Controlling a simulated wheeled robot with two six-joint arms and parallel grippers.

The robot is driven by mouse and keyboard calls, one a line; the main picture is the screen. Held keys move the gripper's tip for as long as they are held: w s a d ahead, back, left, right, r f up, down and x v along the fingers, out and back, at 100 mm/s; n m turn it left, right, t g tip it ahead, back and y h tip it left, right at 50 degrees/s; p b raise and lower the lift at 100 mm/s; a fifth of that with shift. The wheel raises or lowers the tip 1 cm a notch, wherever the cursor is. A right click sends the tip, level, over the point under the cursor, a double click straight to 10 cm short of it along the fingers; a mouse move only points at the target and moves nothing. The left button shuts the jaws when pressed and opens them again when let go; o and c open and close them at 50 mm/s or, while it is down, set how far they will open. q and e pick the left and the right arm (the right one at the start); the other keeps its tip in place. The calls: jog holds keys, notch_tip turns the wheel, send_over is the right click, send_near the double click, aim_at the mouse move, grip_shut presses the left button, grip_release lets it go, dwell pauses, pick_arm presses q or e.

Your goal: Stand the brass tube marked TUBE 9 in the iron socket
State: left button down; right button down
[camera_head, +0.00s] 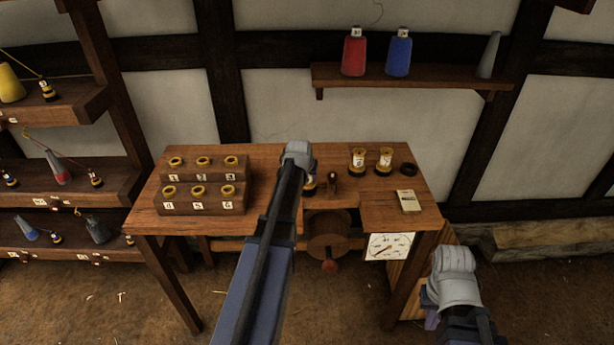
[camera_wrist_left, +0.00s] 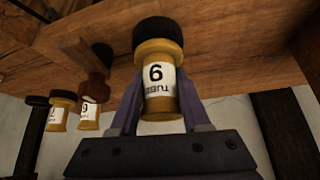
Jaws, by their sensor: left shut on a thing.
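In the left wrist view my left gripper (camera_wrist_left: 158,112) is shut on a brass tube (camera_wrist_left: 160,92). The tube's label shows the word TUBE upside down; turned round, its digit reads 9. Its dark end points to the top of that view. In the head view a small part of this tube (camera_head: 311,187) shows beneath my left gripper (camera_head: 304,172), at the table's middle. A dark ring, the iron socket (camera_head: 408,169), lies on the table to the right, apart from the held tube. My right gripper (camera_head: 436,312) is low, right of the table; its jaw opening is unclear.
Two labelled brass tubes (camera_head: 358,161) (camera_head: 385,159) stand between the left gripper and the socket. A small brown wooden piece (camera_head: 332,183) is beside the held tube. A stepped rack (camera_head: 205,178) stands left. A pale card (camera_head: 408,201) lies in front of the socket.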

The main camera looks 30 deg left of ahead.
pick_arm(q)
jog(key=shift+f+b, duration=0.6)
jog(key=c, duration=0.7)
grip_release()
jog(key=shift+o, duration=0.2)
jog(key=shift+r, duration=0.1)
jog(key=p+v, duration=0.9)
jog(key=v, duration=0.2)
jog(key=shift+d, duration=0.1)
jog(key=s+d+f+m+g+h, duration=0.1)
jog(key=s+d+m, duration=0.15)
jog(key=d, duration=0.75)
jog(key=s+d+f+m+g+h, duration=0.15)
jog(key=s+d, duration=0.25)
jog(key=d, duration=0.7)
jog(key=s+d+f+m+g+y, duration=0.1)
jog(key=s+d+m+g, duration=0.2)
jog(key=s+d, duration=1.1)
jog(key=shift+s+m+g, duration=0.4)
jog(key=shift+s+g, duration=0.05)
jog(key=shift+s, duration=0.2)
